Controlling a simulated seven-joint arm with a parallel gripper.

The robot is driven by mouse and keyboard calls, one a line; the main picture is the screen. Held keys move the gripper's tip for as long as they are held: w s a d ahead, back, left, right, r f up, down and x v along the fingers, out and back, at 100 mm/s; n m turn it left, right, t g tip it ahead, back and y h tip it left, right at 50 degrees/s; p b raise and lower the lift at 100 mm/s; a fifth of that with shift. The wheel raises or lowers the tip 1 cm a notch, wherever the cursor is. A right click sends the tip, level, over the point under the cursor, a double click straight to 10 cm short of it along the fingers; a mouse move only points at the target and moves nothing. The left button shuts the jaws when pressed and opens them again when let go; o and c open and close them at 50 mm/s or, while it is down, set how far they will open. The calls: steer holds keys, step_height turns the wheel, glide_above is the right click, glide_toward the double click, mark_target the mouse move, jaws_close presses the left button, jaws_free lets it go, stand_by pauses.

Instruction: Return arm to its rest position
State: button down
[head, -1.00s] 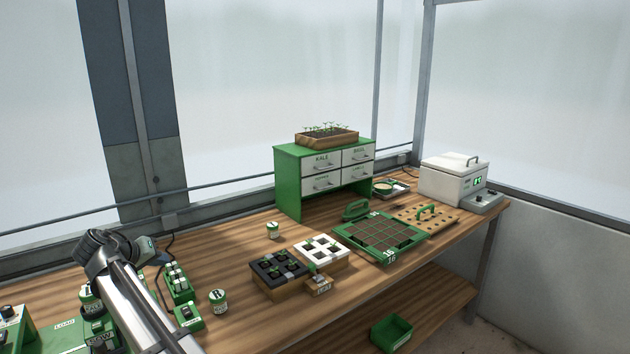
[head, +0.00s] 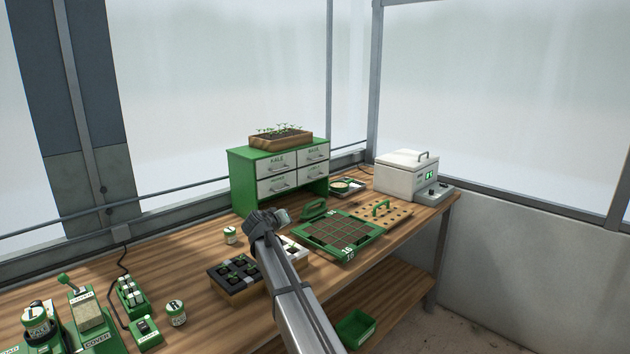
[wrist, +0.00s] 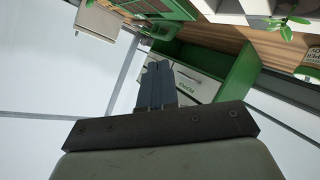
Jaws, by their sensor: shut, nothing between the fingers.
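My arm reaches up from the bottom of the head view, its wrist above the middle of the bench. My gripper (wrist: 155,72) shows in the wrist view with its two dark fingers together and nothing between them. In the head view the hand (head: 281,215) is small, and I cannot make out its fingers. It is in front of the green seed cabinet (head: 241,184), apart from it as far as I can tell. In the wrist view the cabinet (wrist: 237,82) and a white drawer front lie beyond the fingers.
A dark-celled seedling block (head: 229,288) and a white one (head: 297,254) sit under my arm, partly hidden. A green gridded tray (head: 368,246), a wooden hole board (head: 400,212) and a white lidded box (head: 397,180) stand to the right. Jars and green devices (head: 144,334) stand left.

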steer(key=w+d+f+m+h, duration=0.1)
steer(key=w+d+f, duration=0.15)
steer(key=d, duration=1.35)
steer(key=w+d+f+m+h, duration=0.15)
steer(key=w+d, duration=0.25)
steer(key=d, duration=1.2)
steer(key=s+d+f+g, duration=0.1)
steer(key=s+d+f, duration=0.25)
steer(key=f, duration=0.25)
steer(key=s+d+f+g, duration=0.1)
steer(key=s+d+f, duration=0.1)
steer(key=d+f, duration=0.3)
steer(key=s+a+f+g+y, duration=0.1)
steer(key=s+a+f+g, duration=0.25)
steer(key=s+f, duration=1.35)
steer(key=s+a+f+g+y, duration=0.2)
steer(key=s+f+g, duration=0.3)
steer(key=s+f, duration=1.25)
steer(key=s+a+f+g+y, duration=0.1)
steer(key=s+a+f+g, duration=0.1)
steer(key=s, duration=1.1)
steer(key=s+a+f+g+y, duration=0.2)
steer(key=s+a+f+g, duration=0.1)
steer(key=s, duration=1)
steer(key=s+a+f+g+y, duration=0.1)
steer(key=s+a+f+g, duration=0.2)
steer(key=s, duration=1)
steer(key=shift+s+f+m+g, duration=0.25)
steer(key=shift+f+m+g, duration=0.15)
steer(key=shift+f, duration=0.4)
